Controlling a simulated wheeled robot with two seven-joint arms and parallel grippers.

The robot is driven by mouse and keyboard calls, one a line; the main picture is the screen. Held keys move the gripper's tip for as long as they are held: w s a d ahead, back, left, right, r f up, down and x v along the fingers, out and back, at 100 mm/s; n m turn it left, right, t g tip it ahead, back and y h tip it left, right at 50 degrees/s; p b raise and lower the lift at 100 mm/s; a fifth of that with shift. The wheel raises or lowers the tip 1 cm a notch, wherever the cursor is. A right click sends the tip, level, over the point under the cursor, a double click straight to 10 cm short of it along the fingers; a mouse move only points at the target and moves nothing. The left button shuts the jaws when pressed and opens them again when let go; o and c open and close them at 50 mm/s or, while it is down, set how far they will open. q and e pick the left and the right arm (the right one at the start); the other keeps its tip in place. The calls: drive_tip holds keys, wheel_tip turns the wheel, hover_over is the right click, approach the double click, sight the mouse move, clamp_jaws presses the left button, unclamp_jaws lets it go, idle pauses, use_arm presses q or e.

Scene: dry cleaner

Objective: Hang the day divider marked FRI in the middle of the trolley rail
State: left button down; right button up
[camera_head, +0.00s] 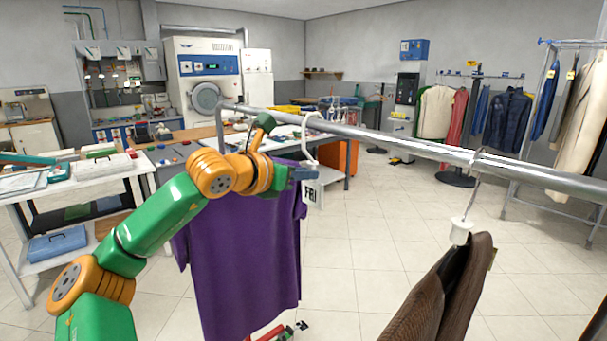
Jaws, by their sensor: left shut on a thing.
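The trolley rail (400,143) is a grey metal bar running from the upper middle down to the right edge. My left gripper (303,173) is shut on the divider, just below the rail. A purple shirt (240,250) hangs to the left, partly behind my left arm. A brown garment (445,295) hangs to the right from a hanger with a white tag (461,232). My right gripper is out of view.
The rail between the divider and the brown garment's hanger is bare. Worktables (130,167) stand behind on the left. Other racks with garments (440,112) stand at the back right. Open tiled floor (380,240) lies below the rail.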

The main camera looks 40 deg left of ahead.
use_arm(q)
drive_tip(key=shift+f+b, duration=0.2)
drive_tip(key=shift+b, duration=0.15)
idle(0.4)
drive_tip(key=c, duration=0.8)
unclamp_jaws()
